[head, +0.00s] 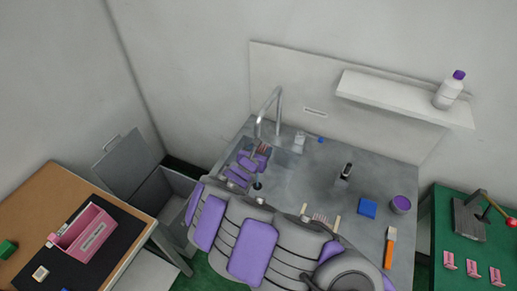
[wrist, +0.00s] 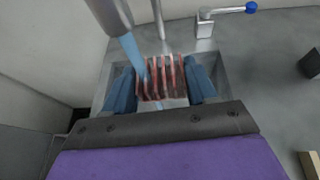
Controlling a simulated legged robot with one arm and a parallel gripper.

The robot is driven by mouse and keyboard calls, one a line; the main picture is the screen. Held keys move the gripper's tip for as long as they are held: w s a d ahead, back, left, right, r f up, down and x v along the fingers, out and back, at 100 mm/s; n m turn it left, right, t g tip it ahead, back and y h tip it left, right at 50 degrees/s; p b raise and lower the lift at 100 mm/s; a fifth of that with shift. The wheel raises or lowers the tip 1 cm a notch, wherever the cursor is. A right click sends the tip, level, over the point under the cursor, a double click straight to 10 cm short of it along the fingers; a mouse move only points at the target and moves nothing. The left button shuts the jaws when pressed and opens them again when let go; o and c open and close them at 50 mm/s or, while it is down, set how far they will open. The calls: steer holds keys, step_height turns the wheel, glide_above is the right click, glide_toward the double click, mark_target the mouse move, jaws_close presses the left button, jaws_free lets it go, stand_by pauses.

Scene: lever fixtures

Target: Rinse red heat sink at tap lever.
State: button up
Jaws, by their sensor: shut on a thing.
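The red heat sink (wrist: 163,80), with several upright fins, sits between the two blue-grey fingers of my gripper (wrist: 162,88) in the wrist view. The gripper is shut on it and holds it over the sink basin (wrist: 222,68). The tap spout (wrist: 104,14) is above, and a blue stream of water (wrist: 133,57) comes down from it onto the fins' left part. The tap lever (wrist: 205,22) has a blue knob (wrist: 251,7) pointing right. In the head view the curved tap (head: 279,108) stands behind my gripper (head: 260,152); the heat sink there is small and partly hidden.
A shelf with a bottle (head: 449,90) hangs above. Tables flank both sides.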

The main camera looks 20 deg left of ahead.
steer(key=shift+a+f, duration=0.1)
steer(key=shift+a, duration=0.15)
steer(key=shift+w+d+b, duration=0.2)
steer(key=shift+w+d, duration=0.05)
steer(key=shift+d, duration=0.2)
steer(key=shift+w+d+b, duration=0.2)
steer(key=shift+d, duration=0.25)
steer(key=shift+a, duration=0.15)
steer(key=shift+s+a, duration=0.1)
steer(key=shift+a, duration=0.2)
steer(key=shift+s+a+p, duration=0.2)
steer(key=shift+s+p, duration=0.1)
steer(key=shift+p, duration=0.25)
steer(key=shift+w+d, duration=0.15)
steer(key=shift+w+d+b, duration=0.25)
steer(key=shift+b, duration=0.2)
